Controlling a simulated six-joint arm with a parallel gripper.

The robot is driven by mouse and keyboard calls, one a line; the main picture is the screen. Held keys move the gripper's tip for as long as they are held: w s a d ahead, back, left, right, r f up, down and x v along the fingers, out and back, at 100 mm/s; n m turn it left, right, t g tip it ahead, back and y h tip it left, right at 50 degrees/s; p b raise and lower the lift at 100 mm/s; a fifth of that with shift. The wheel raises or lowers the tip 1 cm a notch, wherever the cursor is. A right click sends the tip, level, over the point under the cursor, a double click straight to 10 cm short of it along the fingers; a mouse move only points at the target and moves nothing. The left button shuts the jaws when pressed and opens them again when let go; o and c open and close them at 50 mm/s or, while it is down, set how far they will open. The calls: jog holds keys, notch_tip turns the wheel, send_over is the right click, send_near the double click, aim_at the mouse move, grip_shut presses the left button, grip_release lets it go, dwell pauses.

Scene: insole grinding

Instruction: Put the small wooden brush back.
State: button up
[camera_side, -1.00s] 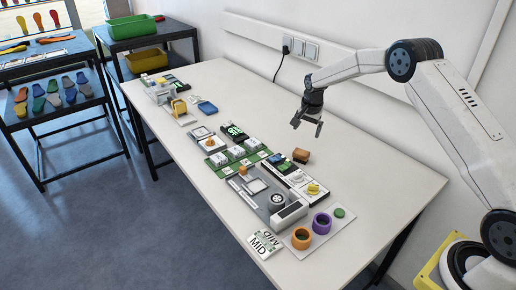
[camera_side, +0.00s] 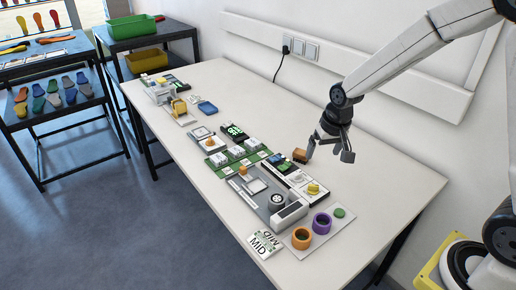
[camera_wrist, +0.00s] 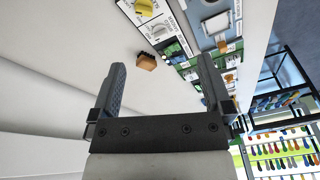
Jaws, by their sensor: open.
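The small wooden brush (camera_side: 300,155) sits on the white table (camera_side: 360,195), just behind the control panel with the yellow knob. It also shows in the wrist view (camera_wrist: 147,61), ahead of my fingers and nearer the left one. My gripper (camera_side: 328,152) is open and empty, low over the table to the right of the brush. In the side view its left finger is close to the brush; I cannot tell if they touch. In the wrist view a gap shows between the fingers (camera_wrist: 160,78).
The grinding station (camera_side: 268,203) and the knob panel (camera_side: 313,188) lie in front of the brush. The wall is behind the table. The table right of my gripper is clear.

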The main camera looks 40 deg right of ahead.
jog(key=s+a+n, duration=0.3)
jog(key=s+n, duration=0.1)
jog(key=s, duration=0.8)
jog(key=shift+s+a+f, duration=0.15)
jog(key=shift+s+a, duration=0.15)
jog(key=shift+s, duration=0.1)
